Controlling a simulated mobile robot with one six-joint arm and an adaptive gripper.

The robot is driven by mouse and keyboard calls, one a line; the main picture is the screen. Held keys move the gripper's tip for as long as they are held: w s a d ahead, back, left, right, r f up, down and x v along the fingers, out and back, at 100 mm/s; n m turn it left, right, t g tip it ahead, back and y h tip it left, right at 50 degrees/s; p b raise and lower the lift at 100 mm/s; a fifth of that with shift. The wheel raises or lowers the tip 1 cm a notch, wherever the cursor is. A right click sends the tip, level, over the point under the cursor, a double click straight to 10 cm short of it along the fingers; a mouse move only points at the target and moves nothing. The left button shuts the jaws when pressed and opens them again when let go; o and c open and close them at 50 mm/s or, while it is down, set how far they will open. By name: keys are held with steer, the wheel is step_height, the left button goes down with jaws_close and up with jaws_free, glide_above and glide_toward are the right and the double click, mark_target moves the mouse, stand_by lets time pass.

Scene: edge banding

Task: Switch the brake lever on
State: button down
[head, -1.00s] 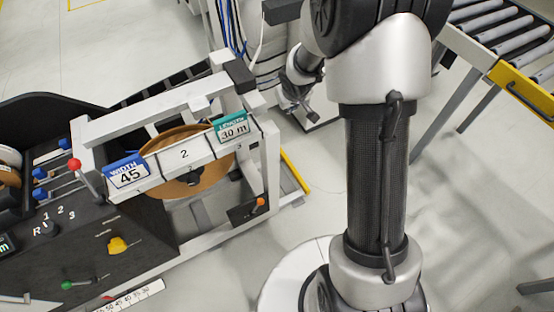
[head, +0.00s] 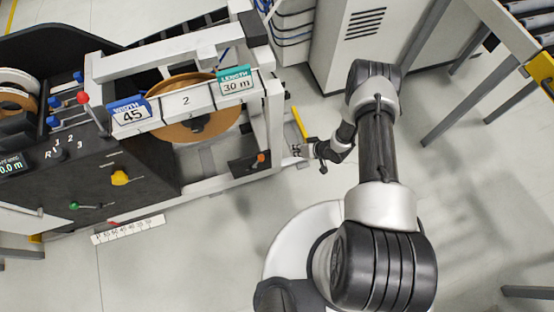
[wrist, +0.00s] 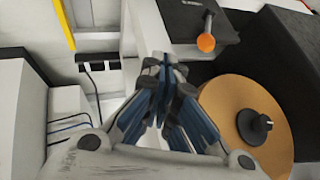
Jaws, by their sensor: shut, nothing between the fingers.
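A small lever with an orange knob (head: 261,158) sits on a black plate (head: 244,166) at the right end of the machine frame, and I take it for the brake lever. In the wrist view the orange knob (wrist: 206,42) is up and right of my fingertips, with its stem running up to the plate. The plate's marking is too small to read. My gripper (head: 298,150) is just right of the lever in the head view, apart from it. In the wrist view its fingers (wrist: 163,68) are together and hold nothing.
A brown roll (head: 200,131) sits in the white frame (head: 275,115), left of the lever. Red (head: 83,98), yellow (head: 120,178) and green (head: 74,206) knobs are on the machine's left part. A grey cabinet (head: 350,40) stands behind.

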steer(key=shift+y, duration=0.4)
steer(key=s+f, duration=0.1)
steer(key=s+a+f, duration=0.1)
steer(key=s, duration=0.1)
steer(key=shift+s+f, duration=0.2)
steer(key=shift+f, duration=0.15)
steer(key=b, duration=0.4)
glide_toward(257, 163)
step_height(257, 163, down, 4)
steer(key=w+d, duration=0.1)
steer(key=w, duration=0.2)
steer(key=shift+s+r, duration=0.1)
steer(key=shift+r, duration=0.15)
steer(key=shift+r, duration=0.1)
steer(key=shift+a+r+h+p, duration=0.2)
steer(key=shift+h+p, duration=0.2)
steer(key=shift+h, duration=0.2)
